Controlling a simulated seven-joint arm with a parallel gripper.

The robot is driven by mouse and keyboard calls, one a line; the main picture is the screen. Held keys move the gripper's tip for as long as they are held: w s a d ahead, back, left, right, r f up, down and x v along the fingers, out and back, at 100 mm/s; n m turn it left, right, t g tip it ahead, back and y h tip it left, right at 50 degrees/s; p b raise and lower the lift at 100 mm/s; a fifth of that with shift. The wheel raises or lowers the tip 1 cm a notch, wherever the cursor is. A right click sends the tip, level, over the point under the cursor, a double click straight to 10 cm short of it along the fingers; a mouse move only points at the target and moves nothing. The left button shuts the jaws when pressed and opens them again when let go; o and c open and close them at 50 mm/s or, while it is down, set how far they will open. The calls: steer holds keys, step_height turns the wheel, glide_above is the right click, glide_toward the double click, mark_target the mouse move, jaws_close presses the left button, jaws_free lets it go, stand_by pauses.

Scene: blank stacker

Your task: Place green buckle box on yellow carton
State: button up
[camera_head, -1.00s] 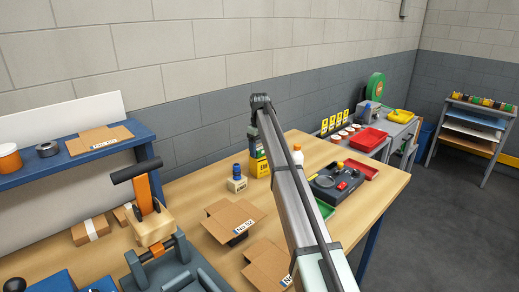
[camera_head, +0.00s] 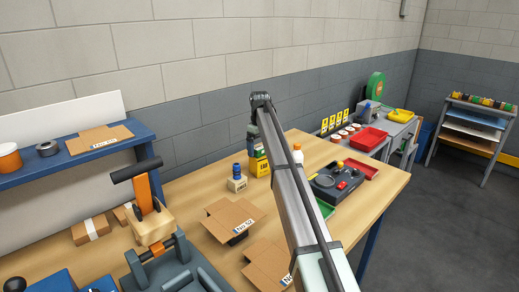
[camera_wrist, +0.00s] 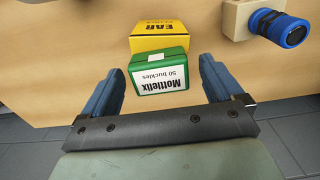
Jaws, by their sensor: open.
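The green buckle box (camera_wrist: 160,73) carries a white label reading "Mottlefix 50 buckles". It appears to sit on top of the yellow carton (camera_wrist: 160,35), which shows beyond it in the wrist view. In the head view the green box (camera_head: 256,149) shows partly above the yellow carton (camera_head: 260,167), both partly hidden by my arm. My gripper (camera_wrist: 160,66) is open. Its two blue-grey fingers stand on either side of the green box, with a visible gap on each side.
A small cream box with a blue cap (camera_head: 237,180) stands left of the carton. Flattened brown cardboard (camera_head: 228,216) lies nearer on the wooden bench.

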mark_target(259, 147)
step_height(259, 147, up, 12)
steer(key=shift+f, duration=0.2)
stand_by(0.4)
